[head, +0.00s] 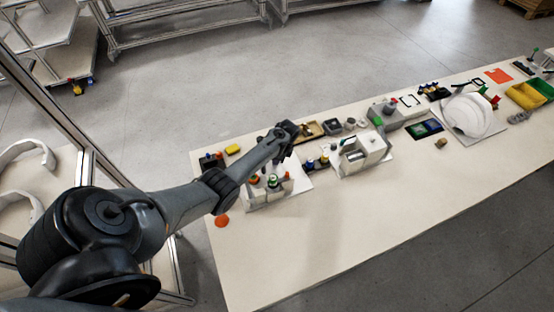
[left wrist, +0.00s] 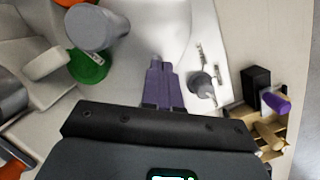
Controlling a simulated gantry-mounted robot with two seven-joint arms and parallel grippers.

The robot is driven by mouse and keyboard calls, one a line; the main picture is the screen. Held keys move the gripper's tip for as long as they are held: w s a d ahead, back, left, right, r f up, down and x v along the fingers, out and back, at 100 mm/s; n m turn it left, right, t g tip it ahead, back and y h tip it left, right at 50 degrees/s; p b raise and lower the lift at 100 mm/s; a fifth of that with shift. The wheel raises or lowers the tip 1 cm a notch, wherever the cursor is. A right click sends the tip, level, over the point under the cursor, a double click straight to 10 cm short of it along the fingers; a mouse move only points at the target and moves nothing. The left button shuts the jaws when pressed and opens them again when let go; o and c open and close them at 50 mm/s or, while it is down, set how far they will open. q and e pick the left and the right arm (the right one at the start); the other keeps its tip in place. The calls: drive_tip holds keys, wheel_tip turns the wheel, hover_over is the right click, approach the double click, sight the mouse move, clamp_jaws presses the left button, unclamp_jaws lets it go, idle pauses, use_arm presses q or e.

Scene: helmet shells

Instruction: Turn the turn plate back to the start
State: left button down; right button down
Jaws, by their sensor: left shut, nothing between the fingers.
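My left gripper (head: 285,155) is over the left part of the long table, above a pale station (head: 270,195) with coloured knobs. In the left wrist view its two purple-grey fingers (left wrist: 162,84) are together with nothing between them. Below them is a white plate (left wrist: 200,25) with a grey cylinder (left wrist: 97,27), a green disc (left wrist: 90,66) and a small grey knob (left wrist: 202,84). I cannot tell for sure which part is the turn plate; my arm hides part of the station. My right gripper is not in view.
A second pale station (head: 362,152) stands just to the right. A white helmet shell (head: 472,115) and yellow bin (head: 525,96) are farther right. A wooden holder (left wrist: 268,128) with dark and purple parts is near the fingers.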

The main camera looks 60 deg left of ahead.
use_arm(q)
drive_tip(key=shift+a+n, duration=0.3)
drive_tip(key=shift+n, duration=0.3)
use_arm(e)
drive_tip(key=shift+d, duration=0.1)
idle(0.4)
use_arm(q)
drive_tip(key=shift+s+a+n, duration=0.15)
drive_tip(key=shift+a+n, duration=0.15)
drive_tip(key=shift+n, duration=0.2)
idle(0.6)
drive_tip(key=shift+a, duration=0.1)
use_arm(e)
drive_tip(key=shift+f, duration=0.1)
use_arm(q)
drive_tip(key=shift+s+a+n+h, duration=0.1)
drive_tip(key=shift+a+n+h, duration=0.15)
drive_tip(key=shift+n, duration=0.35)
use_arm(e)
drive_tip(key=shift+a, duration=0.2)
use_arm(q)
drive_tip(key=shift+a+n+g, duration=0.15)
drive_tip(key=shift+n+g, duration=0.15)
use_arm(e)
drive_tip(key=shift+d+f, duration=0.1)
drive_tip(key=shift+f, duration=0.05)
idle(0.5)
